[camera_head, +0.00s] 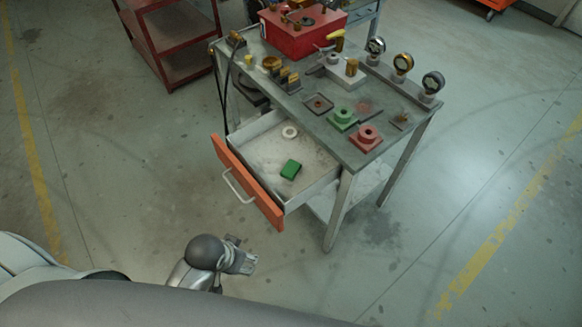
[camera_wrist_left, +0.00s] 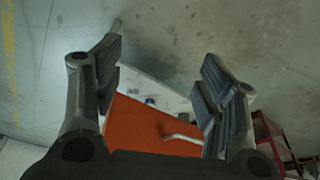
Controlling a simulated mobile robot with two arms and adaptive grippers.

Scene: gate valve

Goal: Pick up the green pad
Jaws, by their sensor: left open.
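The green pad (camera_head: 290,169) lies flat in the open drawer (camera_head: 316,187) of the workbench, toward the drawer's front right. My left gripper (camera_head: 243,262) is open and empty, below and in front of the drawer, apart from it. In the left wrist view my two fingers (camera_wrist_left: 160,95) stand wide apart, with the drawer's orange front (camera_wrist_left: 140,135) and its handle (camera_wrist_left: 183,140) showing between them. The green pad cannot be made out in the left wrist view. My right gripper is not in view.
A white ring (camera_head: 289,132) also lies in the drawer. The bench top (camera_head: 330,135) holds a green flanged block (camera_head: 342,119), a red flanged block (camera_head: 367,138), several gauges (camera_head: 403,63) and a red box (camera_head: 303,32). A red cart (camera_head: 172,40) stands behind. The floor in front is clear.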

